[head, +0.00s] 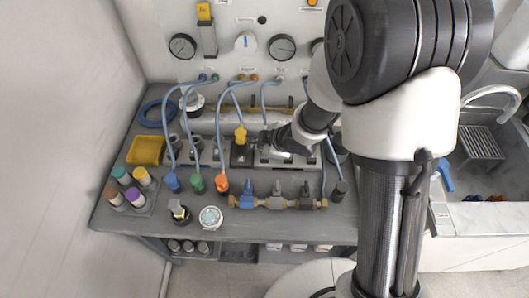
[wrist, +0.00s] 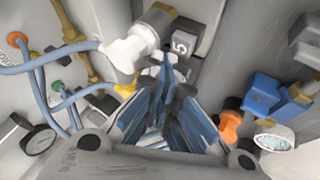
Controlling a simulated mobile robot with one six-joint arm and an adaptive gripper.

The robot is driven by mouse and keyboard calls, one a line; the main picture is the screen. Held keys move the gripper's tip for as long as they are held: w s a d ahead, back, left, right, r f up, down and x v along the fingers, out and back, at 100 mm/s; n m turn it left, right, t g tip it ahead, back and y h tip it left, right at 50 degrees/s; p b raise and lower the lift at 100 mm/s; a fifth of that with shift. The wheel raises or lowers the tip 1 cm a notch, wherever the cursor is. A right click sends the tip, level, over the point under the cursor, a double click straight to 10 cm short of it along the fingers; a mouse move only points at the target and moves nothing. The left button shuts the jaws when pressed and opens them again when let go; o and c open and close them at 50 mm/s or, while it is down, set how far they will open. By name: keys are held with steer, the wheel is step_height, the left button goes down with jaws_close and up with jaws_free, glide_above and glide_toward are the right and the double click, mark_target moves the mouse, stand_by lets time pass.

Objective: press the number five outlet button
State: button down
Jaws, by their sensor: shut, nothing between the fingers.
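In the wrist view a dark block with a pale face marked 5 (wrist: 180,42), the number five outlet button, shows just beyond and slightly right of my fingertips. My gripper (wrist: 165,62) is shut and empty, its fingers pointing toward that block. Whether the tips touch it I cannot tell. In the head view my gripper (head: 258,143) is low over the row of outlet blocks on the bench, beside a yellow connector (head: 240,134). The number five button cannot be picked out there, as my arm and gripper cover part of the row.
Blue hoses (head: 217,115) arch over the row to blue, green and orange plugs (head: 221,182). A valve manifold (head: 276,202) lies in front. A yellow tray (head: 146,150) and capped vials are left. Gauges (head: 282,47) are on the back panel; a sink (head: 482,143) is right.

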steer(key=shift+f, duration=0.45)
steer(key=shift+f+b, duration=0.45)
steer(key=shift+b, duration=0.25)
steer(key=shift+r, duration=0.1)
stand_by(0.5)
steer(key=shift+r+p, duration=0.8)
steer(key=shift+p, duration=0.1)
step_height(320, 180, up, 5)
steer(key=p, duration=0.5)
steer(key=shift+r, duration=0.1)
stand_by(0.4)
